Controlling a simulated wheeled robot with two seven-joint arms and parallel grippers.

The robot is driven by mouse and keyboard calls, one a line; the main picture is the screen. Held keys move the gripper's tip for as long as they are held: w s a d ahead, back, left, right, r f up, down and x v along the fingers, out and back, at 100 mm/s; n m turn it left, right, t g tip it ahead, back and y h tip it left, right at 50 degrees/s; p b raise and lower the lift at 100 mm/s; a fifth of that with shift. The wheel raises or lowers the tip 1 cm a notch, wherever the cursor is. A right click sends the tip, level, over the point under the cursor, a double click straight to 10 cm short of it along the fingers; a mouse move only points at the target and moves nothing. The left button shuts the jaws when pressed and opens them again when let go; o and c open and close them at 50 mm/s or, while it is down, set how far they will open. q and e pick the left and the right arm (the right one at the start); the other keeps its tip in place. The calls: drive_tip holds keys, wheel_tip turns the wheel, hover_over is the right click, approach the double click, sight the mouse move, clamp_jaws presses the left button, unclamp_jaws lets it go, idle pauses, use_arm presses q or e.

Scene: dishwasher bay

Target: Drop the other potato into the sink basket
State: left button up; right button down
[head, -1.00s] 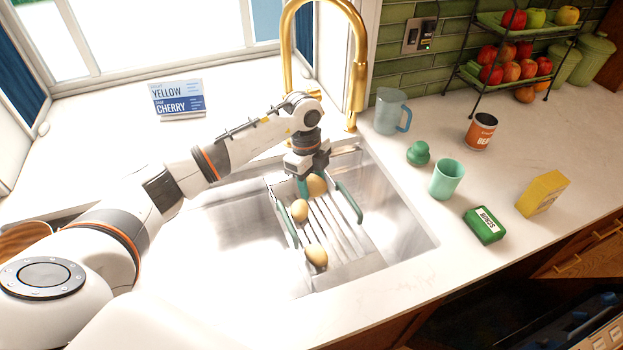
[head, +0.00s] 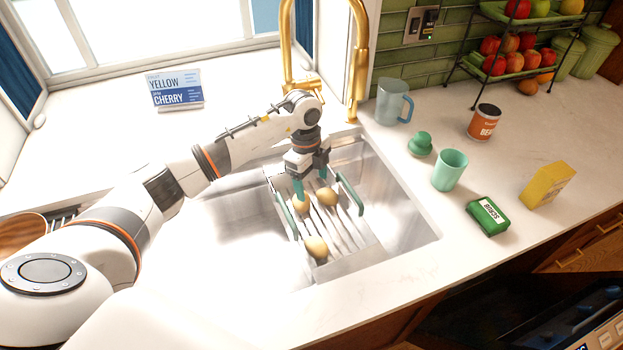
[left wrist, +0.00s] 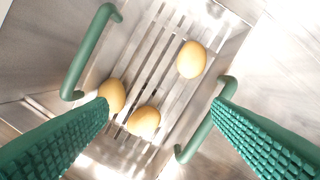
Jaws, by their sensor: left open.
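The sink basket (head: 349,190), a slatted metal rack with green handles, sits across the sink. Three tan potatoes lie on its slats. In the head view, one potato (head: 327,196) is just below my left gripper (head: 311,182), a second potato (head: 301,203) is beside it to the left, and a third potato (head: 316,246) is nearer the front. The left wrist view shows the basket (left wrist: 165,45) and the potatoes (left wrist: 190,59) between and beyond the green fingers. My left gripper (left wrist: 162,104) is open and empty. My right gripper is not in view.
A gold faucet (head: 357,70) stands behind the sink (head: 405,215). On the right counter are a blue pitcher (head: 392,103), a green cup (head: 449,170), a can (head: 484,122), a green box (head: 488,216) and a yellow box (head: 547,185). A fruit rack (head: 478,85) stands behind.

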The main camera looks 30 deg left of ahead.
use_arm(q)
wheel_tip(320, 180, up, 12)
drive_tip(key=a+b, duration=0.1)
drive_tip(key=b, duration=0.1)
drive_tip(key=shift+a, duration=0.2)
drive_tip(key=shift+f, duration=0.15)
